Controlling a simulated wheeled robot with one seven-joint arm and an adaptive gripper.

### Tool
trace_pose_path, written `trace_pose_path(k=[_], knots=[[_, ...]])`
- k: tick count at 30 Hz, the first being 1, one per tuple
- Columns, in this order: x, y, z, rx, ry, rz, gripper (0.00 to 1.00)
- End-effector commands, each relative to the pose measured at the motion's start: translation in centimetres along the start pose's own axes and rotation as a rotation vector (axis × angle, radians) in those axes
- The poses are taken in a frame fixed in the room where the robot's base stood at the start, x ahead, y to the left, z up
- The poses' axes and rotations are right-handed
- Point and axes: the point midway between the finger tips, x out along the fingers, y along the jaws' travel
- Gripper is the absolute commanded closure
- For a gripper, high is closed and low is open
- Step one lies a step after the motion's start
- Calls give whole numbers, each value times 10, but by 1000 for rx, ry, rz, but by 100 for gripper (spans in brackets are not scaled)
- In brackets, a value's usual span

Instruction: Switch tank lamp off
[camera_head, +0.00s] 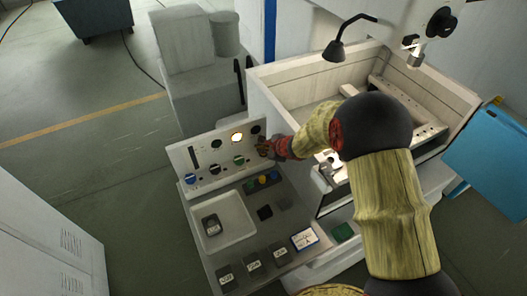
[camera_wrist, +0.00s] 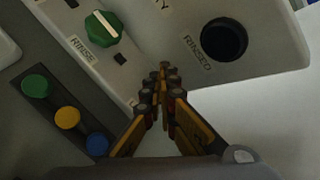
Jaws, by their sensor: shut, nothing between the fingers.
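My gripper (camera_head: 266,148) is shut and empty at the right end of the upright control panel (camera_head: 180,158). In the wrist view its fingertips (camera_wrist: 164,78) are together in front of the panel, right of a green knob (camera_wrist: 103,28) labelled RINSE and lower left of a dark round indicator (camera_wrist: 223,39) labelled RINSED. I cannot tell whether they touch the panel. A black gooseneck lamp (camera_head: 335,50) hangs over the tank (camera_head: 290,95); its bulb is not visible. A bright patch shows in the tank beside my arm. No label reading tank lamp is legible.
The panel has one lit round indicator (camera_head: 237,138), a blue knob (camera_head: 189,181) and several dark indicators. Coloured buttons (camera_wrist: 67,118), a tray (camera_head: 240,238) and labelled dark blocks (camera_head: 226,278) are on the desk below. A blue board (camera_head: 490,150) stands right.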

Motion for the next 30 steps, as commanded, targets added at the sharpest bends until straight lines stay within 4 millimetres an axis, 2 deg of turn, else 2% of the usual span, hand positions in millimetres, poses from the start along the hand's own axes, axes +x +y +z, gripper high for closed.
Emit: trace_pose_path(k=[30], knots=[[6, 5, -5, 0, 0, 0, 100]])
